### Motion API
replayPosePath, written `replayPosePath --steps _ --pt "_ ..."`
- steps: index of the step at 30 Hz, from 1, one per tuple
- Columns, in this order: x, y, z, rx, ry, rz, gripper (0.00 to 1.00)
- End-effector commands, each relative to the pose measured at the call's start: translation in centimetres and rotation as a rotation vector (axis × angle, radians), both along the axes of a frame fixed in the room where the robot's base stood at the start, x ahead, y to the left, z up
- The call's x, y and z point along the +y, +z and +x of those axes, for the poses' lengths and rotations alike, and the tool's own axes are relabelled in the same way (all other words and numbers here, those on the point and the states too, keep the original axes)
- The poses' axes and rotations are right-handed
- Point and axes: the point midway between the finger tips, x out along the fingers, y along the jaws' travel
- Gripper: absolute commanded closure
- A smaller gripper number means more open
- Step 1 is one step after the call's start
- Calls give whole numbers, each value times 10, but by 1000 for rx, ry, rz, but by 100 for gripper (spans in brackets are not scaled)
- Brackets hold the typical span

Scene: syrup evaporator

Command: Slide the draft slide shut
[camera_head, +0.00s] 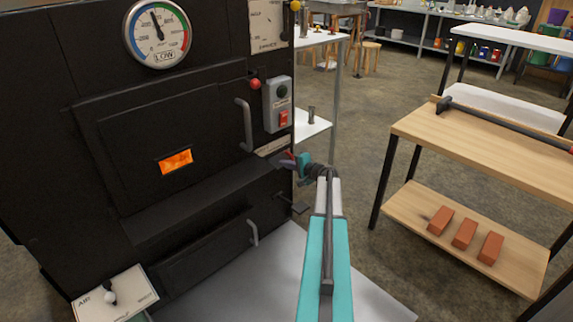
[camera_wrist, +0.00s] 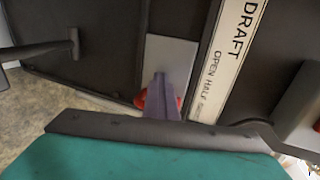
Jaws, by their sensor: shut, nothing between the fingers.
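In the wrist view, the draft slide (camera_wrist: 172,60) is a grey plate on the dark front of the evaporator. A red knob (camera_wrist: 138,101) shows on both sides of my fingers. Beside it runs a white scale (camera_wrist: 222,65) reading DRAFT, OPEN, HALF and a last word too small to read surely. My gripper (camera_wrist: 160,88) is shut and empty, its fingertips in front of the knob; I cannot tell whether they touch it. In the head view my gripper (camera_head: 289,160) is at the right edge of the stove front, just below the pale scale strip (camera_head: 273,147).
The firebox door (camera_head: 170,140) has a handle (camera_head: 245,125) left of my gripper. A switch box (camera_head: 278,104) is above it and a lower door (camera_head: 205,262) below. A wooden bench (camera_head: 490,150) with bricks stands right; floor between is clear.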

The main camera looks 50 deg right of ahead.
Motion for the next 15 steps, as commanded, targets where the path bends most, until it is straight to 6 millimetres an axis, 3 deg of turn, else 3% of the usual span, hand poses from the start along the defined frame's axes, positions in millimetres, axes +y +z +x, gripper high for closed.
replayPosePath --steps 1,15 --pt "5 -1 8 -2 10 2 100" --pt "-6 -1 9 -3 11 2 100"
